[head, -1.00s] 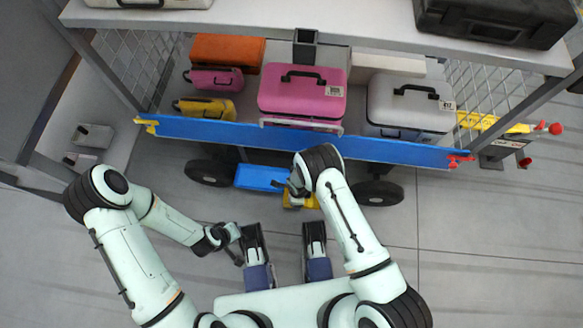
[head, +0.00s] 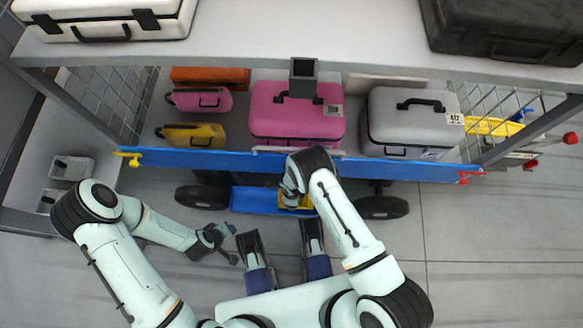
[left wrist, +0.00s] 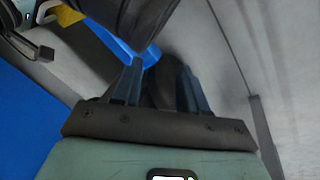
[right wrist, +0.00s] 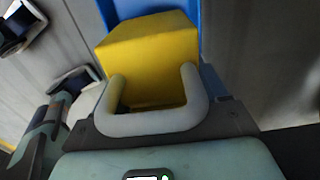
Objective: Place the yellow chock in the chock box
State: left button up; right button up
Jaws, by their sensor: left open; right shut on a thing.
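The yellow chock (head: 297,202) is a block with a grey loop handle. It fills the middle of the right wrist view (right wrist: 150,50). My right gripper (head: 290,188) is shut on its handle; the fingertips are mostly hidden. The blue chock box (head: 255,201) lies low under the cart's side, between the wheels. The chock overlaps the box's right part in the head view, and blue walls (right wrist: 207,35) show behind it in the right wrist view. I cannot tell whether it touches the bottom. My left gripper (head: 229,243) is open and empty, left of the box.
The cart's blue side bar (head: 220,158) runs just above the box. Black wheels (head: 202,197) flank it. A pink case (head: 296,118), a grey case (head: 405,120) and smaller bags stand on the cart's shelf. The floor to the right is clear.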

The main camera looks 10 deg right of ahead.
notch_tip(320, 180, down, 2)
jog(key=shift+f+b, duration=0.1)
jog(key=shift+b, duration=0.45)
pick_arm(q)
jog(key=shift+g, duration=0.7)
jog(key=shift+s+a+f+b, duration=0.2)
jog(key=shift+s+f, duration=0.65)
jog(key=shift+f, duration=0.15)
jog(key=shift+s+a+f+b, duration=0.2)
jog(key=shift+s+f, duration=0.65)
jog(key=shift+f, duration=0.1)
pick_arm(e)
jog(key=shift+f, duration=0.55)
pick_arm(q)
jog(key=shift+f+b, duration=0.5)
pick_arm(e)
jog(key=shift+f, duration=0.6)
jog(key=o, duration=1.7)
